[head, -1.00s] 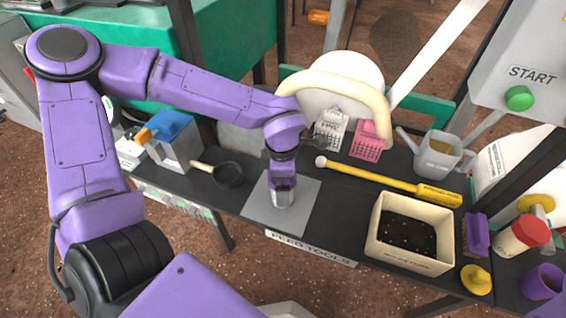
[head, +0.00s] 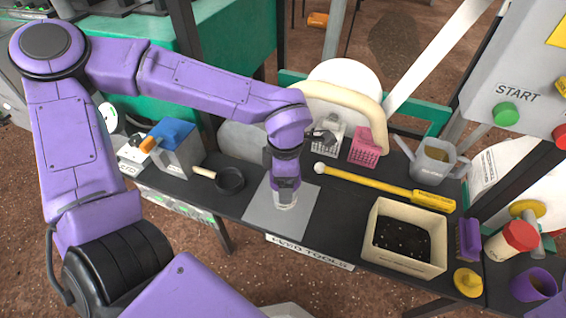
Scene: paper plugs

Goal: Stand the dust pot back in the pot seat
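My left gripper (head: 285,190) points down over the grey square plate (head: 265,217) on the black bench. A small pale, silvery rounded thing (head: 285,201) shows at its fingertips, low over or on the plate. It may be the dust pot, but the gripper covers most of it. I cannot tell whether the fingers are closed on it or whether it touches the plate. No pot seat can be made out with certainty. My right gripper is not in view.
A black pan (head: 230,181) lies left of the plate. A pale curved bar (head: 345,95) rises behind.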

